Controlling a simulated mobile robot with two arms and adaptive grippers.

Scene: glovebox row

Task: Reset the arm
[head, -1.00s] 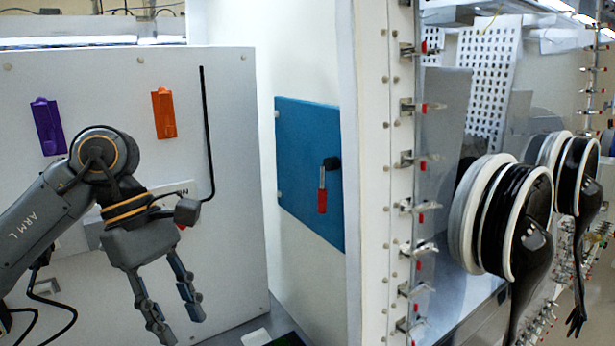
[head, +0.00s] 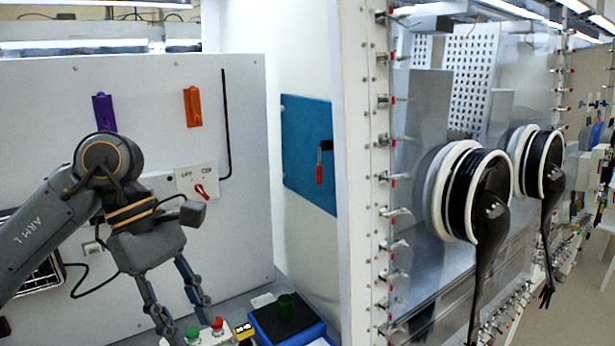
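My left arm, marked ARM L, comes in from the left in front of the white panel (head: 60,110). My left gripper (head: 188,322) points down with its two fingers spread apart. I see nothing between them. The fingertips are above or in front of a small box with a green and a red button (head: 215,325) at the bottom edge; I cannot tell whether they touch it. My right gripper is not in view.
A switch plate with a red knob (head: 200,190) and purple and orange holders (head: 193,106) are on the panel. A blue door (head: 307,150) with a red handle and a glovebox with black gloves (head: 490,210) stand right.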

